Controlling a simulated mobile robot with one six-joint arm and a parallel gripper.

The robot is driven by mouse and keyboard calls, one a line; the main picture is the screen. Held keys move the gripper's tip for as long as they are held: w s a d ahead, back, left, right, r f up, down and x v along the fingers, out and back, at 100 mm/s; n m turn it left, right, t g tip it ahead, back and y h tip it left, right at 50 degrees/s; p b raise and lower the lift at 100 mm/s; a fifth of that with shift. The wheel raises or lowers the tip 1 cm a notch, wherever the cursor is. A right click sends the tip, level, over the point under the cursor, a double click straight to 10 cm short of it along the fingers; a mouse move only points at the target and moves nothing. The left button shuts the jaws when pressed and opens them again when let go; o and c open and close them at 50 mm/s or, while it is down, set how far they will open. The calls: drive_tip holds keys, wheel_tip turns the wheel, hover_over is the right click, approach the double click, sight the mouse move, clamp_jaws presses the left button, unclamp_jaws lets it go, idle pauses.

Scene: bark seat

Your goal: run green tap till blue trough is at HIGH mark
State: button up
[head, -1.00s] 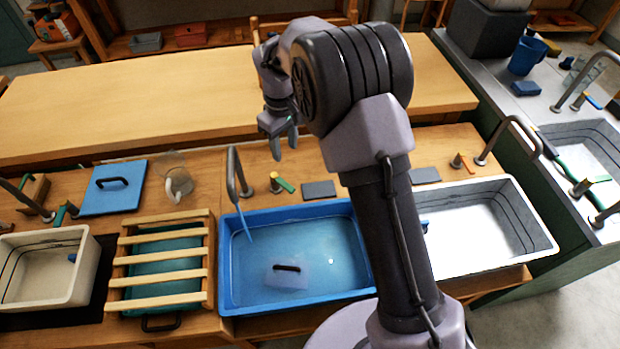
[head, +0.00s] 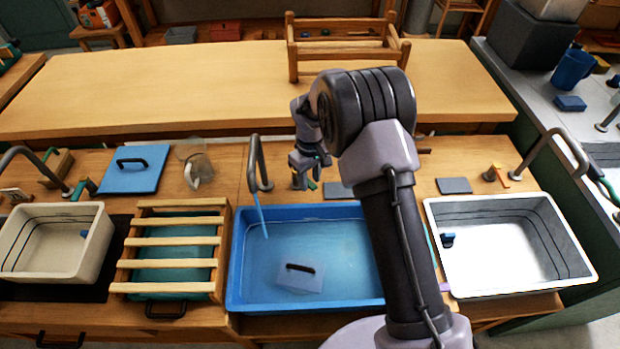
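The blue trough (head: 237,292) stands at the front middle of the bench, holding clear bluish water well up its walls. Its level marks are too small or hidden to read. A curved grey spout (head: 254,158) over its back left corner pours a thin blue stream (head: 262,216) into it. The green tap lever (head: 311,185) is behind the trough's back rim, partly hidden by my gripper. My gripper (head: 309,171) is over the tap, its fingers at or close to the lever. Contact and finger gap are unclear. My arm hides the trough's right side.
A pale block with a black handle (head: 300,279) sits in the trough. A slatted wooden rack (head: 140,250) and cream basin (head: 85,265) stand left, a white basin (head: 510,288) right. A blue lid (head: 122,180) and clear jug (head: 197,165) lie behind. The back table (head: 150,95) is mostly clear.

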clamp_jaws()
idle(1.2)
